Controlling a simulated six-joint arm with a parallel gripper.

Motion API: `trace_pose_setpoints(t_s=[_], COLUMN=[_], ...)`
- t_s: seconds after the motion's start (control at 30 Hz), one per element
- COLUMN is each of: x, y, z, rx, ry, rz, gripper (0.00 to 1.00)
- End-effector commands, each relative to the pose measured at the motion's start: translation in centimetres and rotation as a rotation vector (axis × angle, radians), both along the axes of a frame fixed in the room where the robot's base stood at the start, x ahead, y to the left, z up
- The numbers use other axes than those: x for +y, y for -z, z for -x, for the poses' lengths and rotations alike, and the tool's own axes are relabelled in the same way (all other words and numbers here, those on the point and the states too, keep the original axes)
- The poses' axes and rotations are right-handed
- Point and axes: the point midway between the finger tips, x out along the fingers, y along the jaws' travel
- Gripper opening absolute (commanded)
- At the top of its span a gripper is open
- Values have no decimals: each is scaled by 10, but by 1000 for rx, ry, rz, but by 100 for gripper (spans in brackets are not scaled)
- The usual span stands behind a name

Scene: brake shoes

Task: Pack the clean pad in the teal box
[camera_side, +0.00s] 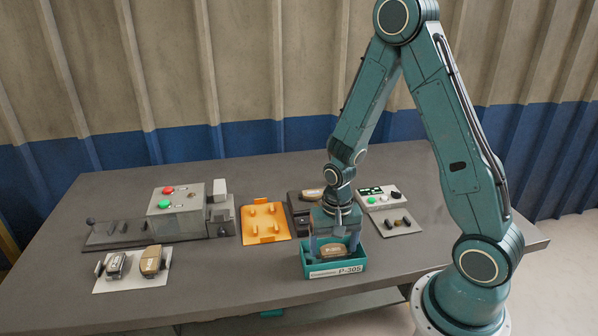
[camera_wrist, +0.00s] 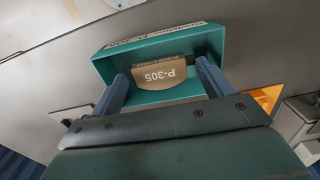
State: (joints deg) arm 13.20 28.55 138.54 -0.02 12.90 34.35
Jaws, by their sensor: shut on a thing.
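The teal box (camera_side: 334,269), marked P-305, stands near the table's front edge, and its rim shows in the wrist view (camera_wrist: 102,65). My gripper (camera_side: 335,245) is over the box, pointing down, with its fingers reaching inside the walls. It is shut on a tan brake pad (camera_side: 333,251), whose face reads P-305 in the wrist view (camera_wrist: 160,76). The pad is within the box's outline. I cannot tell whether it touches the box floor.
An orange fixture plate (camera_side: 265,222) with pegs lies left of the box. Farther left is a grey machine (camera_side: 178,212) with red and green buttons. A small control panel (camera_side: 381,199) stands at the right.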

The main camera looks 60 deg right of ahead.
Motion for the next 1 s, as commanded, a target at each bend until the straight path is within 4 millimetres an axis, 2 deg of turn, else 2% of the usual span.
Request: trace_pose_setpoints(t_s=[0.4, 0.87, 0.9, 0.97, 1.0], x=[0, 0, 0, 0, 0], y=[24, 28, 28, 28, 28], z=[0, 0, 0, 0, 0], rx=[0, 0, 0, 0, 0], ry=[0, 0, 0, 0, 0], rz=[0, 0, 0, 0, 0], gripper=[52, 52, 85, 97, 100])
